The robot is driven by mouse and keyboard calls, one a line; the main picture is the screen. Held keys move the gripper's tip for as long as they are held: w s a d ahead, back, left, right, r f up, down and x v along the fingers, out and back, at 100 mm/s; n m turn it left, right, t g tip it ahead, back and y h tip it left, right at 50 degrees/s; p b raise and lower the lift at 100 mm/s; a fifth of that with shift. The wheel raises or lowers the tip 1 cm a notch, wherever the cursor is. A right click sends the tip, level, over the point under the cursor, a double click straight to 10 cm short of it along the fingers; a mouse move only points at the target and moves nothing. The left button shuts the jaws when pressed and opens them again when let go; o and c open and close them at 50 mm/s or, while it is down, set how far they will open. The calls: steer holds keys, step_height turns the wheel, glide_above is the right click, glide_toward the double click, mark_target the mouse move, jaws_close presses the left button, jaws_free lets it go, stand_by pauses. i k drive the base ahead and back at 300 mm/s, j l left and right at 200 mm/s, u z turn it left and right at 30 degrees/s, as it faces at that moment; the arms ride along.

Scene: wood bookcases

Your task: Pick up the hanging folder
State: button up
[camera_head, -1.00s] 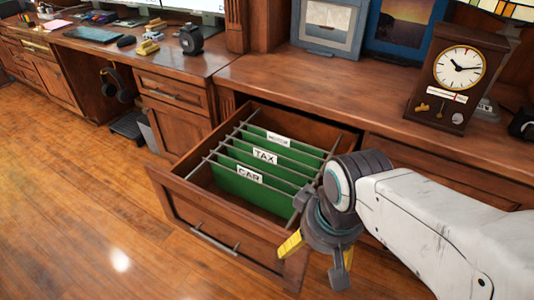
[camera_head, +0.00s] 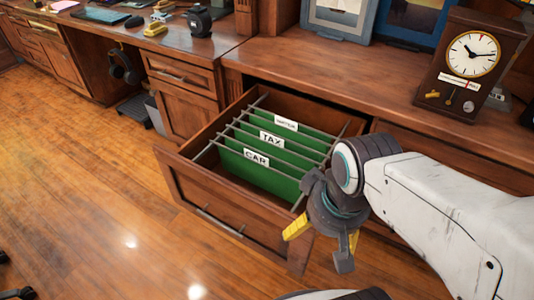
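Several green hanging folders hang in a row in an open wooden drawer (camera_head: 215,207), with their rods across its sides. The front one is the CAR folder (camera_head: 240,172). Behind it is the TAX folder (camera_head: 250,139), and at the back is one with a white label too small to read (camera_head: 286,123). My gripper (camera_head: 318,248) points down at the drawer's front right corner, to the right of the folders and apart from them. Its yellow-tipped fingers are spread, with nothing between them.
The wooden desktop (camera_head: 290,66) runs behind the drawer, with a clock (camera_head: 466,60) at its right and picture frames (camera_head: 338,17) at the back. A tape dispenser (camera_head: 199,20) and headphones (camera_head: 122,66) are to the left.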

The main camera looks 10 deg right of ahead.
mark_target(281, 179)
steer(key=i+j+u, duration=1.15)
steer(key=u, duration=0.2)
steer(key=i, duration=0.1)
